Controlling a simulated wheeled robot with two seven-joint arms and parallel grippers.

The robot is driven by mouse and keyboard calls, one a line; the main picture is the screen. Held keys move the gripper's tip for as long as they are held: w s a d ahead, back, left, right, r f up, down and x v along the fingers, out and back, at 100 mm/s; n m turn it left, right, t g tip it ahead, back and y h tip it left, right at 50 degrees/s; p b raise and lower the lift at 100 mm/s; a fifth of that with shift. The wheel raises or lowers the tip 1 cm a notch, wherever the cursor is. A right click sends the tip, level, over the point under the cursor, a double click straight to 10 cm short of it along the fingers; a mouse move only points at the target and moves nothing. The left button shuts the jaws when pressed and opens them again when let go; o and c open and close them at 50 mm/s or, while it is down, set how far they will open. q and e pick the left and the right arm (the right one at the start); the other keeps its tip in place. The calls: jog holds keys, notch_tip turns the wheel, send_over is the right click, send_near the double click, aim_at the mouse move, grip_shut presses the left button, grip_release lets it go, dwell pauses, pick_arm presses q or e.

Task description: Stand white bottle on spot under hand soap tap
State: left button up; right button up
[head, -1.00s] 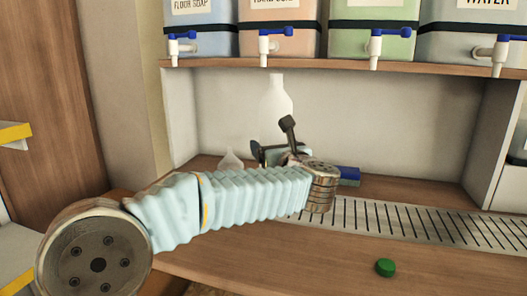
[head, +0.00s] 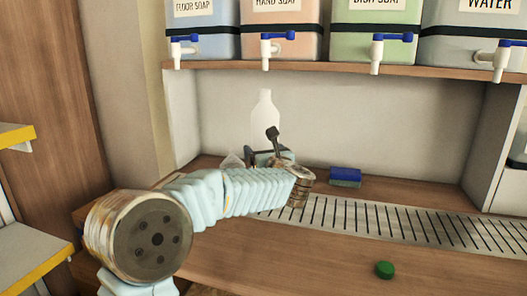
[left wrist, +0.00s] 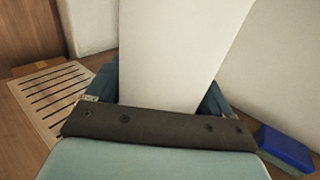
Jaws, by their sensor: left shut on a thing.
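The white bottle (head: 265,112) stands upright in my left gripper (head: 268,158), at the back of the counter against the rear wall. In the left wrist view the bottle (left wrist: 180,55) fills the space between the fingers, and my left gripper (left wrist: 160,100) is shut on it. Its base is hidden by my arm in the head view. The hand soap drum (head: 281,30) is on the shelf above, with its blue-handled white tap (head: 266,47) roughly above the bottle in the picture. The spot under that tap is hidden. My right gripper is in neither view.
A slatted drain grate (head: 400,222) runs along the counter. A blue sponge (head: 345,177) lies behind it, to the bottle's right. A clear funnel-like object (head: 232,161) is partly hidden left of the gripper. The shelf (head: 330,66) overhangs the counter.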

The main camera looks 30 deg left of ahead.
pick_arm(q)
jog(key=shift+f, duration=0.15)
jog(key=o, duration=0.9)
jog(key=b+v, duration=0.2)
jog(key=v, duration=1)
